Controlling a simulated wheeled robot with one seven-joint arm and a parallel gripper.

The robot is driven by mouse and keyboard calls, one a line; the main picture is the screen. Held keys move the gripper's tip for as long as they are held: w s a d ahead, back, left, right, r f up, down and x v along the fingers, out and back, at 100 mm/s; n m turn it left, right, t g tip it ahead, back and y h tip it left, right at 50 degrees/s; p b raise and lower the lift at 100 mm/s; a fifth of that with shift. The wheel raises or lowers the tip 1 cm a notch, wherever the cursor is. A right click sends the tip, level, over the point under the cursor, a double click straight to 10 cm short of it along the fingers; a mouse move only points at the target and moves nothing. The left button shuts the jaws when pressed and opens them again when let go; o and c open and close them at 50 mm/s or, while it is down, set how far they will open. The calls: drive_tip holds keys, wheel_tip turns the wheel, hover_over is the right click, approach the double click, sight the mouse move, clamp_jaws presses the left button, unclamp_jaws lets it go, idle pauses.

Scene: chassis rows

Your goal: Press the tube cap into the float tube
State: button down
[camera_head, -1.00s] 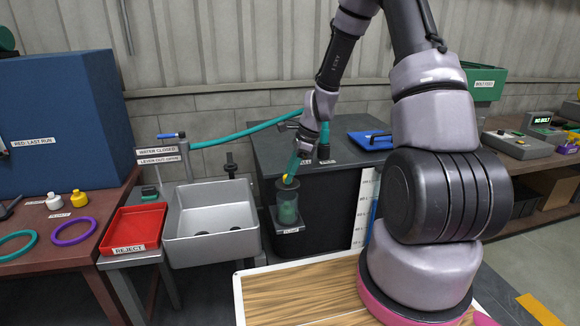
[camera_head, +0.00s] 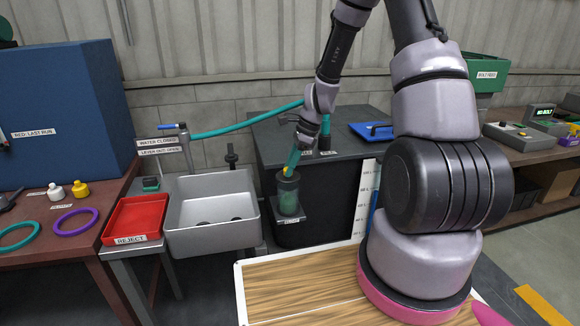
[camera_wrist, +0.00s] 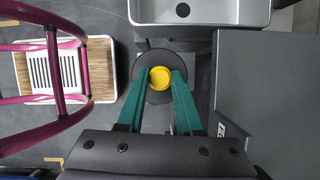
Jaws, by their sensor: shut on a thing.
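The yellow tube cap (camera_wrist: 160,78) is between the green fingertips of my gripper (camera_wrist: 160,82) in the wrist view, and the fingers are shut on it. The float tube (camera_head: 288,196) is a greenish see-through cylinder with a dark top, standing on a small bracket at the front of the dark tank. In the head view my gripper (camera_head: 289,168) is right at the tube's top, with a bit of yellow showing between the fingers. From above, the cap looks centred on the tube's dark round top (camera_wrist: 151,94). Whether the cap is seated in the tube cannot be told.
The grey sink (camera_head: 212,235) and red reject tray (camera_head: 135,219) stand left of the tube. The dark tank top (camera_head: 345,140) behind carries a blue tray (camera_head: 372,131). A teal hose (camera_head: 250,122) runs from the tap to the tank.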

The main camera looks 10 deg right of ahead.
drive_tip(key=shift+f, duration=0.3)
drive_tip(key=shift+f, duration=1.15)
drive_tip(key=shift+c, duration=2.4)
unclamp_jaws()
drive_tip(key=v, duration=1.1)
drive_tip(key=shift+a, duration=0.1)
